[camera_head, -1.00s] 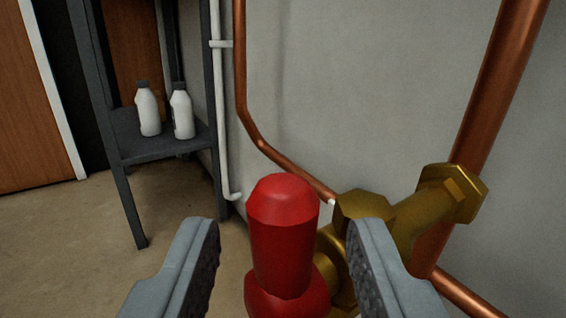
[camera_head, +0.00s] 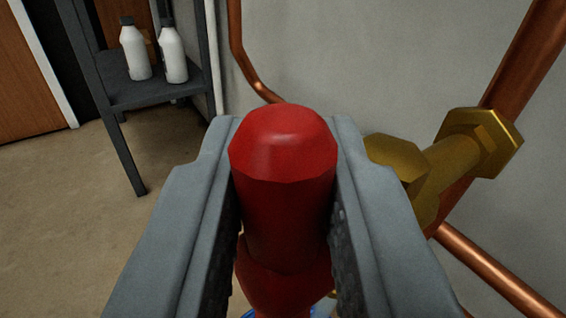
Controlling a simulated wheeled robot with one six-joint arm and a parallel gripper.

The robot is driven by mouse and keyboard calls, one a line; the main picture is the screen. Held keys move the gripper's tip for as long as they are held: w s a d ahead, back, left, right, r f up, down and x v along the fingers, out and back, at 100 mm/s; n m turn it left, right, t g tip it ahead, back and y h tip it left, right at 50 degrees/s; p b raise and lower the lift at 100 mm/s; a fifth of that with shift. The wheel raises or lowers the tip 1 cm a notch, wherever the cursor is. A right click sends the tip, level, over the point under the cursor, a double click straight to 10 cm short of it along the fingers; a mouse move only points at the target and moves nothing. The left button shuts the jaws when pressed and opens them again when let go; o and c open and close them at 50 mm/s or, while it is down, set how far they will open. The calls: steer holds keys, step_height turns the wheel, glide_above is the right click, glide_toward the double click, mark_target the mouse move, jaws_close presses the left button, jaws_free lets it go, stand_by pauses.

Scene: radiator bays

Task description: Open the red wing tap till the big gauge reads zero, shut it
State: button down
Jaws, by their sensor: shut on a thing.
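The red wing tap (camera_head: 283,190) stands close in the middle of the view, its rounded end towards me. My gripper (camera_head: 284,200) has one finger on each side of the red wing and is shut on it. The brass valve body (camera_head: 440,165) shows to the right, joined to copper pipe; part of it is hidden behind the right finger. A small piece of something blue (camera_head: 250,313) shows below the tap at the bottom edge. The big gauge is not in view.
A copper pipe (camera_head: 525,65) rises at the right along the grey wall (camera_head: 380,60), and another (camera_head: 490,270) runs to the lower right. A dark shelf (camera_head: 150,95) with two white bottles stands at the back left. The floor at left is clear.

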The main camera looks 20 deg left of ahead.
steer(key=shift+w+a+n+g+h, duration=0.1)
steer(key=shift+a+n+g+h, duration=0.15)
steer(key=shift+g, duration=0.25)
steer(key=shift+w+n+g+h, duration=0.1)
steer(key=shift+n+g+h, duration=0.05)
steer(key=shift+n+g, duration=0.3)
steer(key=shift+f, duration=0.1)
steer(key=c, duration=1.3)
jaws_free()
steer(key=v, duration=1.7)
steer(key=shift+s, duration=0.2)
